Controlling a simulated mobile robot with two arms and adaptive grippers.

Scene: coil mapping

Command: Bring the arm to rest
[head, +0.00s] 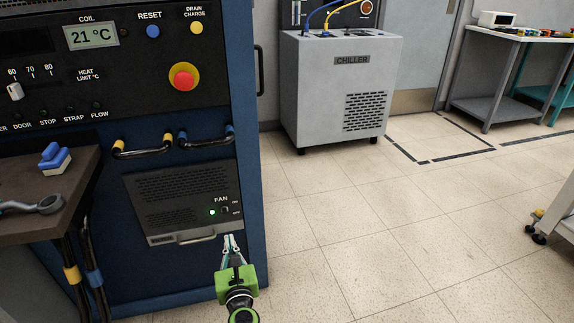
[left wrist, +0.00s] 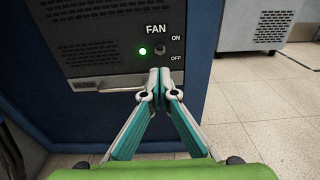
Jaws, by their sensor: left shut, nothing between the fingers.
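My left gripper (head: 230,240) is in front of the blue cabinet, just below the fan switch. It is shut with nothing between its fingers; in the left wrist view its teal and white fingers (left wrist: 165,75) meet at the tips. The fan panel (head: 180,195) is dark, with a lit green lamp (left wrist: 143,51) and a small toggle switch (left wrist: 160,50) between the ON and OFF labels. The fingertips appear just below the switch; I cannot tell whether they touch the panel. My right gripper is not in view.
The blue cabinet (head: 254,200) fills the left, with a red stop button (head: 184,77) and a display reading 21 °C. A brown shelf (head: 70,190) holds a wrench (head: 45,204) and a blue-and-white block (head: 54,159). A grey chiller (head: 310,90) stands behind. Tiled floor at right is largely clear.

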